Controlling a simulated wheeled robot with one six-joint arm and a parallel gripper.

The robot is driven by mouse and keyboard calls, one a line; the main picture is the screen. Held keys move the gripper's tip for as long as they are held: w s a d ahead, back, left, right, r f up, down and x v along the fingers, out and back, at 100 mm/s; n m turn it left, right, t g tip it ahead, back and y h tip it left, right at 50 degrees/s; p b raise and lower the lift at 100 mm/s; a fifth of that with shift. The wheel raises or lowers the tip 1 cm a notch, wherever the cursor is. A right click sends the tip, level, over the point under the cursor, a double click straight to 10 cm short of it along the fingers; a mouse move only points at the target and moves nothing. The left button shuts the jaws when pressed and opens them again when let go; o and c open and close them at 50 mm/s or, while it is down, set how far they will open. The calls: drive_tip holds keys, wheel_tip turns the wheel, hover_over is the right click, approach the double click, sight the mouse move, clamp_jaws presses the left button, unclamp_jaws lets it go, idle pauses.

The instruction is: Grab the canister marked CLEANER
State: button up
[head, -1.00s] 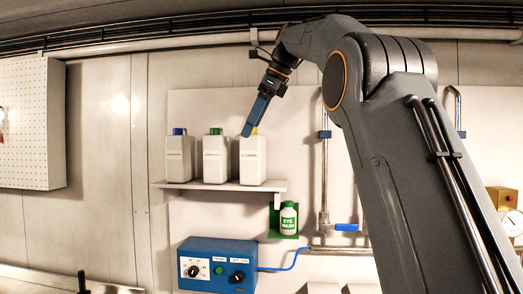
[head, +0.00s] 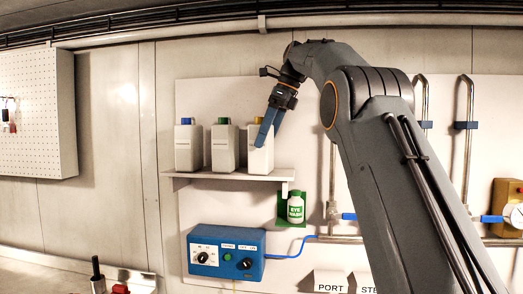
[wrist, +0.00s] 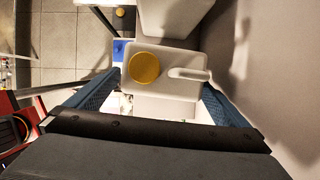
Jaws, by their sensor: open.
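Three white canisters stand in a row on a wall shelf (head: 225,173) in the head view. The left one (head: 188,150) has a blue cap and the middle one (head: 225,150) a green cap. In the wrist view a white canister (wrist: 185,82) with a yellow cap (wrist: 144,67) and a moulded handle lies between the two blue fingers of my gripper (wrist: 162,82). The fingers are open, one on each side; I cannot tell whether they touch it.
A blue control box (head: 226,251) is lower down. Pipes (head: 468,140) run up the wall on the right. The wall (wrist: 265,90) is close at the right in the wrist view.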

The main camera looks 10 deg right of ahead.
drive_tip(key=shift+p+x, duration=0.5)
drive_tip(key=shift+x, duration=1.65)
drive_tip(key=shift+w+a, duration=0.1)
drive_tip(key=shift+w, duration=0.05)
drive_tip(key=c, duration=1.6)
drive_tip(key=shift+r, duration=0.15)
drive_tip(key=c, duration=0.3)
drive_tip(key=shift+r, duration=0.1)
